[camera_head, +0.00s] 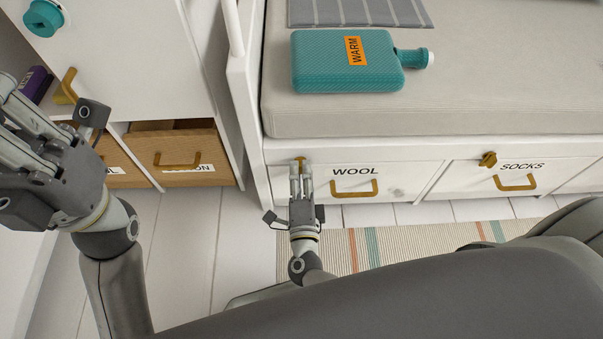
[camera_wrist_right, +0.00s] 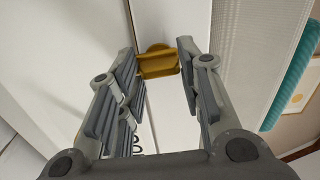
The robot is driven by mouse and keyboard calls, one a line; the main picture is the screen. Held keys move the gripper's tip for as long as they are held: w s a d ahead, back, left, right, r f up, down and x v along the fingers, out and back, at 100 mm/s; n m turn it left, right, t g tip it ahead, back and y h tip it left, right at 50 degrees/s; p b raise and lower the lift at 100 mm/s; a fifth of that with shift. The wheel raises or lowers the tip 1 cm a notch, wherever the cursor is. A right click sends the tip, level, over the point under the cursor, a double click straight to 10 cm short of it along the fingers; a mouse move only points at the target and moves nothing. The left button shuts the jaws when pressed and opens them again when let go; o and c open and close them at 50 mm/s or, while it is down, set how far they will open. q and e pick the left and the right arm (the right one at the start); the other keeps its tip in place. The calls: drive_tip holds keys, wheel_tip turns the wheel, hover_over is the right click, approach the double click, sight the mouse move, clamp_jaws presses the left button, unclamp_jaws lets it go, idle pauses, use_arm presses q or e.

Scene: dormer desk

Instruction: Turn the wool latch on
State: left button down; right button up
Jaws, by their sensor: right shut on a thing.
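The white drawer front labelled WOOL (camera_head: 400,175) is under the daybed, with a brass pull (camera_head: 354,189). Its brass latch (camera_head: 301,160) is at the left end of the front; only its top shows in the head view above my fingers. My right gripper (camera_head: 301,172) reaches up to it and is shut on the latch. In the right wrist view the brass latch (camera_wrist_right: 158,64) sits between the fingertips of my right gripper (camera_wrist_right: 160,68).
A SOCKS drawer (camera_head: 540,170) with its own brass latch (camera_head: 488,159) is to the right. A teal WARM bottle (camera_head: 335,75) lies on the cushion (camera_head: 460,110). Wooden drawers (camera_head: 190,146) stand left, near my left arm. A striped rug (camera_head: 400,240) lies in front.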

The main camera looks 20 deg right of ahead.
drive_tip(key=shift+m, duration=0.7)
drive_tip(key=o, duration=1)
drive_tip(key=shift+o, duration=0.2)
drive_tip(key=v, duration=1.2)
